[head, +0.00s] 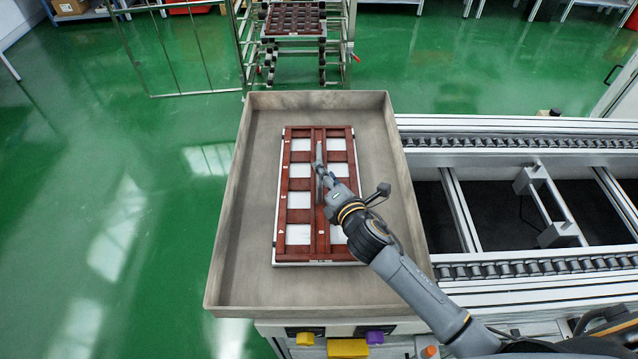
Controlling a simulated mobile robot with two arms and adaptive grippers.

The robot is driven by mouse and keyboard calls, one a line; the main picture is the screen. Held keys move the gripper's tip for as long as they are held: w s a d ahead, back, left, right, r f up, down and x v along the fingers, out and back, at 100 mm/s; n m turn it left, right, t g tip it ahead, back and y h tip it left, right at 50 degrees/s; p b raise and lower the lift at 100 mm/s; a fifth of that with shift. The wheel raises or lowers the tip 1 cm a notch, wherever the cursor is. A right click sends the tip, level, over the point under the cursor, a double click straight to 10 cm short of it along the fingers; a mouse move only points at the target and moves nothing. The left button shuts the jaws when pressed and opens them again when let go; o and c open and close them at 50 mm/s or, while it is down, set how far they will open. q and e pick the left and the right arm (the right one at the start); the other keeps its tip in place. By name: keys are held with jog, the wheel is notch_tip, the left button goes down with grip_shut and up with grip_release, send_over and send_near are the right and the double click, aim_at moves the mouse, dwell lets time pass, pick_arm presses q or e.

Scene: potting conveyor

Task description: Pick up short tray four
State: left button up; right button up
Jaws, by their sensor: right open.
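A reddish-brown rectangular tray frame (321,252) with white square openings lies on a white base in the large grey bin (255,295). Small white marks show along its left side and middle bar, too small to read surely, so I cannot tell which part is short tray four. My right gripper (319,172) is open over the middle bar, in the upper half of the frame. Its fingers line up along that bar. Whether they touch it cannot be told from above. My right wrist hides part of the right column. My left gripper is out of view.
A roller conveyor (530,267) with metal rails runs to the right of the bin. A wire rack (296,60) holding a similar brown tray (295,18) stands behind it. The bin's raised walls surround the frame. Green floor at the left is clear.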

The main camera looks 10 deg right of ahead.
aim_at(319, 157)
jog(key=shift+r+p+x, duration=0.15)
jog(key=shift+p+x, duration=0.05)
jog(key=shift+x, duration=1.25)
jog(key=shift+r+p+x, duration=0.15)
jog(key=shift+x, duration=1.3)
grip_shut()
jog(key=shift+r, duration=0.1)
